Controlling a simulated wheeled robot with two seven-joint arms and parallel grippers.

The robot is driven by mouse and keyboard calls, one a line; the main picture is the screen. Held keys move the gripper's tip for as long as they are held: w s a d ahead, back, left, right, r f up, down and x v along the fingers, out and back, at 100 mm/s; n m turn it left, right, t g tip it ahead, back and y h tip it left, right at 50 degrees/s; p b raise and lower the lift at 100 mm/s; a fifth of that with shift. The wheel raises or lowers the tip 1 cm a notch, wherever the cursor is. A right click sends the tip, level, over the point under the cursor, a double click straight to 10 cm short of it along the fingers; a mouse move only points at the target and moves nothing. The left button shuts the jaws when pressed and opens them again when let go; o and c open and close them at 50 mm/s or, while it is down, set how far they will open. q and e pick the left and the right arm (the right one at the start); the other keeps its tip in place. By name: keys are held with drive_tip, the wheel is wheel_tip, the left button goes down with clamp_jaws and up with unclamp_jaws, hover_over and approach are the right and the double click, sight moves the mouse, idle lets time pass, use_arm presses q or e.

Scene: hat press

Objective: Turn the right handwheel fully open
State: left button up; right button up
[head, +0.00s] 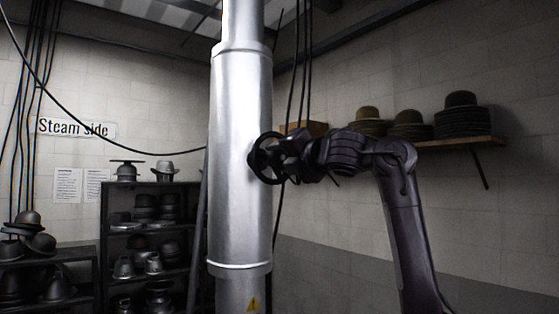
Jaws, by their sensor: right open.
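The right handwheel (257,165) is a dark spoked ring on the right side of the big silver cylinder (232,150). My right arm comes in from the lower right. My right gripper (274,158) is at the wheel, overlapping its right part in the head view. Its jaws are open, and part of the wheel is hidden behind them. I cannot tell whether the fingers touch the rim. My left gripper is not in view.
A wall shelf (460,142) with stacked hats is at the right, behind my arm. A dark rack (103,235) of hats and metal forms stands left of the cylinder. Cables (291,100) hang behind the cylinder. The space right of my arm looks free.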

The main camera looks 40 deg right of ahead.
sight(283, 157)
drive_tip(key=s, duration=0.2)
drive_tip(key=s+b, duration=0.1)
drive_tip(key=s, duration=0.1)
drive_tip(key=s+b, duration=0.1)
drive_tip(key=s, duration=0.1)
drive_tip(key=shift+a+f, duration=0.1)
drive_tip(key=shift+a, duration=0.2)
drive_tip(key=shift+s+a, duration=0.1)
drive_tip(key=shift+s, duration=0.4)
drive_tip(key=shift+w, duration=0.1)
